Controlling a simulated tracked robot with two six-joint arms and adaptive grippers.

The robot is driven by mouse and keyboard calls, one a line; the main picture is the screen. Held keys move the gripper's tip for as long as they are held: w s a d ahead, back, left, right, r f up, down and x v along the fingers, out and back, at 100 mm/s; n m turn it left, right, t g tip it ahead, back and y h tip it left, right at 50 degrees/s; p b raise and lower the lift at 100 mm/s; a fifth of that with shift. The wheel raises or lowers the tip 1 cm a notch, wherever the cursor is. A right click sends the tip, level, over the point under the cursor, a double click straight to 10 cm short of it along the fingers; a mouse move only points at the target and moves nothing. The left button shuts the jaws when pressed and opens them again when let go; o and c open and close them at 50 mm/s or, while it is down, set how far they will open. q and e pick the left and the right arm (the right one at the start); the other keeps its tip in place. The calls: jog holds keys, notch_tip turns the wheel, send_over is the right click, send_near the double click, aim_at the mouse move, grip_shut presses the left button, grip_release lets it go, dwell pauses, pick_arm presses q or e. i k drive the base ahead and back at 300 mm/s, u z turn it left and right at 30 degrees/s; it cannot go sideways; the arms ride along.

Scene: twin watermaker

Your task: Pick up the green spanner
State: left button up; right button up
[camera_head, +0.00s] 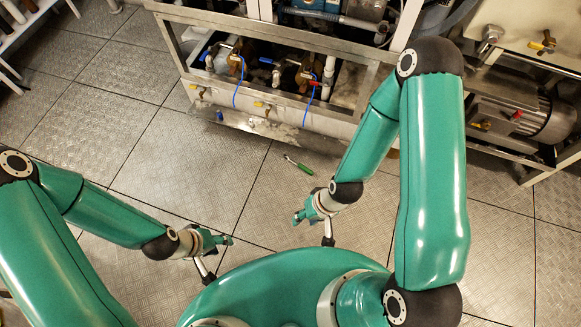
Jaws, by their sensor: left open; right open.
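The green spanner (299,165) lies on the metal floor in front of the machine frame, with its green handle towards the lower right and its bare metal end towards the upper left. My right gripper (298,218) is open and empty, apart from the spanner and nearer to my base. My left gripper (229,240) is open and empty, further to the left and lower, well apart from the spanner. Nothing covers the spanner.
The machine frame (345,48) with pipes and valves stands along the back, with a low metal ledge (262,128) at its foot. A motor (510,108) sits at the right. The tiled floor (205,170) around the spanner is clear.

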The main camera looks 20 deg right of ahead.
aim_at(300, 165)
jog(key=u, duration=0.25)
jog(key=i, duration=1.2)
jog(key=z, duration=2.4)
jog(key=k, duration=0.5)
jog(key=z, duration=0.2)
jog(key=i, duration=0.5)
jog(key=u, duration=0.25)
jog(key=k, duration=0.3)
jog(key=z, duration=0.1)
